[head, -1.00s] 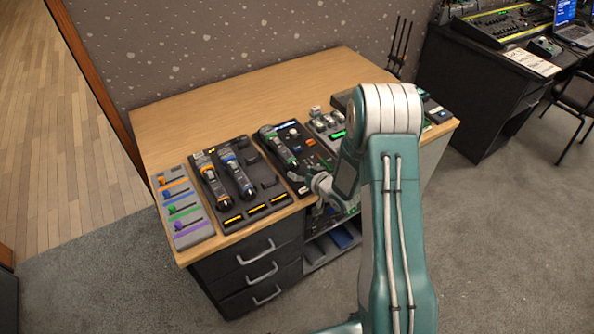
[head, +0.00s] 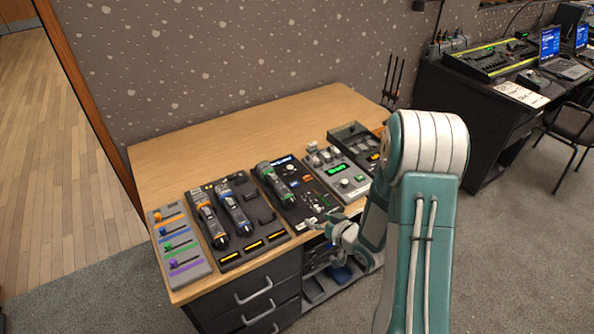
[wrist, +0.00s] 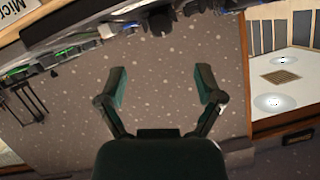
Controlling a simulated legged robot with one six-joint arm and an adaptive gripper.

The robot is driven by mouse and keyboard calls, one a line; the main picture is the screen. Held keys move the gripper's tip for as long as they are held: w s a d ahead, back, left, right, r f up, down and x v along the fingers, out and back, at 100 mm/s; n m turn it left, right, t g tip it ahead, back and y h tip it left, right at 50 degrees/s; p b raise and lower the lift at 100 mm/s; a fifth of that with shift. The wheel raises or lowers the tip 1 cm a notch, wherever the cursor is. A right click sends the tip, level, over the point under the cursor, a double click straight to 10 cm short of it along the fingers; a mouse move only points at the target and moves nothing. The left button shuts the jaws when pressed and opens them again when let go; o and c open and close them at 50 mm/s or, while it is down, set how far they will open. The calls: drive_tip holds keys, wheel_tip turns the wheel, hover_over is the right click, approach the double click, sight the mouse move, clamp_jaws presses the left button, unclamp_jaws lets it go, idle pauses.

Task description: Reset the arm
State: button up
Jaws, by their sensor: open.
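My gripper is open and empty; in the wrist view (wrist: 160,88) its two dark fingers stand apart with only the carpet-like grey speckled surface behind them. In the head view my gripper (head: 318,224) is small, near the front edge of the wooden desk (head: 240,120). It is close to the front of the dark panel with a green-banded handle (head: 276,183). I cannot tell whether it touches the panel. My green arm covers part of the desk's right side.
A fader panel with coloured sliders (head: 179,245) is at the desk's left. A dark panel with two handles (head: 234,205) is beside it. A grey panel with a green display (head: 345,175) is to the right. The desk's back is clear. A black desk with laptops (head: 470,110) stands far right.

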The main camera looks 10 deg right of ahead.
drive_tip(key=s+d+r+g+h, duration=0.1)
drive_tip(key=s+r+h, duration=0.15)
drive_tip(key=r, duration=0.65)
drive_tip(key=s+d+r+g+h, duration=0.15)
drive_tip(key=r+h, duration=0.25)
drive_tip(key=r, duration=0.5)
drive_tip(key=s+a+r+g, duration=0.2)
drive_tip(key=s+a+r, duration=0.1)
drive_tip(key=s, duration=0.7)
drive_tip(key=s+a+r+m+g, duration=0.1)
drive_tip(key=s+a+r, duration=0.3)
drive_tip(key=s, duration=0.7)
drive_tip(key=shift+s+a+r+g+y, duration=0.3)
drive_tip(key=shift+r+g+y, duration=0.15)
drive_tip(key=shift+r+g, duration=0.25)
